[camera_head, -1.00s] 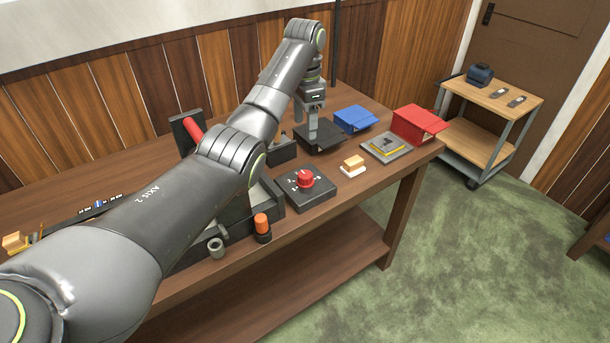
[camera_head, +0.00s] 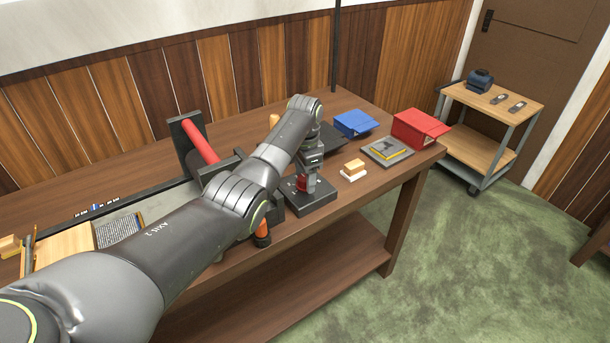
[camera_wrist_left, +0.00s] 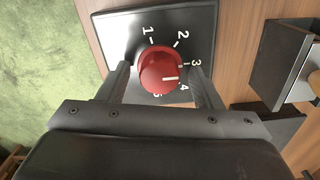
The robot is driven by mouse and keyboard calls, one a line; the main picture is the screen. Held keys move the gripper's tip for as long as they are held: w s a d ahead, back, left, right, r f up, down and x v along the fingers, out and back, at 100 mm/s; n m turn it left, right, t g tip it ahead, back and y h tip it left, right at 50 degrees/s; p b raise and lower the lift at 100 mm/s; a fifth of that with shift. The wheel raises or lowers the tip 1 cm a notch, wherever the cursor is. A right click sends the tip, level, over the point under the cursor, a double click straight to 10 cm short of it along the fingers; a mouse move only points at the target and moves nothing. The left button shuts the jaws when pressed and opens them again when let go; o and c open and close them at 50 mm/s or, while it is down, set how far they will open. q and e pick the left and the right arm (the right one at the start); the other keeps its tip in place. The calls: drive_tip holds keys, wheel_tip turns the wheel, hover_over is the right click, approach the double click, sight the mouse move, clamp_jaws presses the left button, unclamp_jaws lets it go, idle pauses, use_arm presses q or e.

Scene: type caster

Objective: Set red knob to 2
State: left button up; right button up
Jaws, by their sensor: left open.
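The red knob (camera_wrist_left: 158,70) sits on a dark square dial plate (camera_wrist_left: 108,22) with white numbers 1 to 5. Its white mark points right in the left wrist view, toward the 3 and 4 side; the exact setting is hard to tell. In the head view the knob (camera_head: 301,183) is partly hidden behind my left gripper (camera_head: 308,186), and the dial box (camera_head: 320,203) shows below it. In the left wrist view my left gripper (camera_wrist_left: 159,76) is open, one finger on each side of the knob, with small gaps showing. My right gripper is not in view.
A tan and white block (camera_head: 353,170) lies right of the dial. Behind are a blue box (camera_head: 354,123), a red box (camera_head: 418,128) and a grey plate (camera_head: 380,156) with a yellow mark. A red-handled black press (camera_head: 187,135) stands left, partly behind my arm.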

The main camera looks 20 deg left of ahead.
use_arm(q)
drive_tip(key=shift+f, duration=0.1)
drive_tip(key=shift+c, duration=0.5)
drive_tip(key=c, duration=0.9)
drive_tip(key=shift+r+n+p, duration=0.2)
drive_tip(key=shift+n+p, duration=0.4)
drive_tip(key=shift+p, duration=0.15)
drive_tip(key=shift+n+p, duration=1)
drive_tip(key=shift+n, duration=0.1)
drive_tip(key=n+p, duration=0.1)
drive_tip(key=n, duration=0.2)
drive_tip(key=shift+p, duration=0.3)
drive_tip(key=shift+f+n+p, duration=0.1)
drive_tip(key=shift+n+p, duration=0.3)
drive_tip(key=shift+n, duration=1.2)
